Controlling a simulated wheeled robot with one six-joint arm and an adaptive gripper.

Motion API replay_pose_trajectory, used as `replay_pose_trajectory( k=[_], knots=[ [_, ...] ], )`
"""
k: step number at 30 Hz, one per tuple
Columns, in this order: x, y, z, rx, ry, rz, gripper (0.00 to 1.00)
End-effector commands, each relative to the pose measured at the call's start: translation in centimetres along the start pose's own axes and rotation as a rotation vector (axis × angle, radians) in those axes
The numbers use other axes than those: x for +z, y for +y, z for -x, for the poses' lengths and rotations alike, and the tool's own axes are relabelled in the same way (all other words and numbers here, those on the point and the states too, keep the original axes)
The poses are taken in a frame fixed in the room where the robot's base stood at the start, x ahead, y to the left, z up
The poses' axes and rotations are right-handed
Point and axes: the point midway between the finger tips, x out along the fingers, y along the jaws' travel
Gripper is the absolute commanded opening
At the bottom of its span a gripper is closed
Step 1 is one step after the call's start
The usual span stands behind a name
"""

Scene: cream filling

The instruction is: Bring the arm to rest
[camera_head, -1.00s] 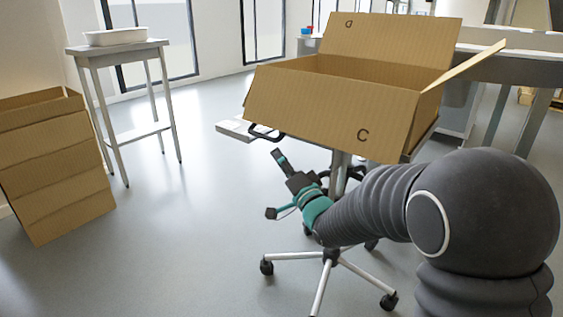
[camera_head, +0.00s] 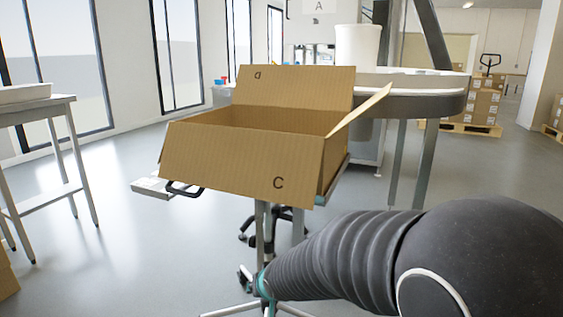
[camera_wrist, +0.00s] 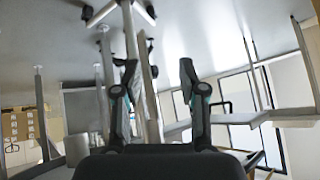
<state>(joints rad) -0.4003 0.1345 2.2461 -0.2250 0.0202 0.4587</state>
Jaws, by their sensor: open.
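My arm (camera_head: 345,258) reaches from the lower right toward the wheeled stand in the head view. The stand's metal pole (camera_wrist: 132,55) shows behind the gap between the fingers. The wrist picture looks upside down.
An open cardboard box (camera_head: 235,160) marked C sits on the wheeled stand (camera_head: 262,220), close beyond my arm. A grey table (camera_head: 420,105) stands behind it to the right. A side table (camera_head: 45,110) stands at the left. Open floor (camera_head: 120,255) lies between.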

Motion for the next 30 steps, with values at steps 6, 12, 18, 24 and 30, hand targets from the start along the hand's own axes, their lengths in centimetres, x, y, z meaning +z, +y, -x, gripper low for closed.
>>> replay_pose_trajectory(
  k=[6, 12, 18, 24, 30],
  knots=[
    [4.3, 5.4, 9.7, 0.124, -0.242, 0.081, 0.41],
    [8.0, 8.2, 18.4, 0.161, -0.396, 0.093, 0.41],
    [10.4, 9.6, 25.9, 0.174, -0.447, 0.045, 0.41],
    [10.2, 10.5, 31.4, 0.203, -0.346, -0.036, 0.41],
    [9.0, 11.1, 34.8, 0.239, -0.240, -0.077, 0.41]
  ],
)
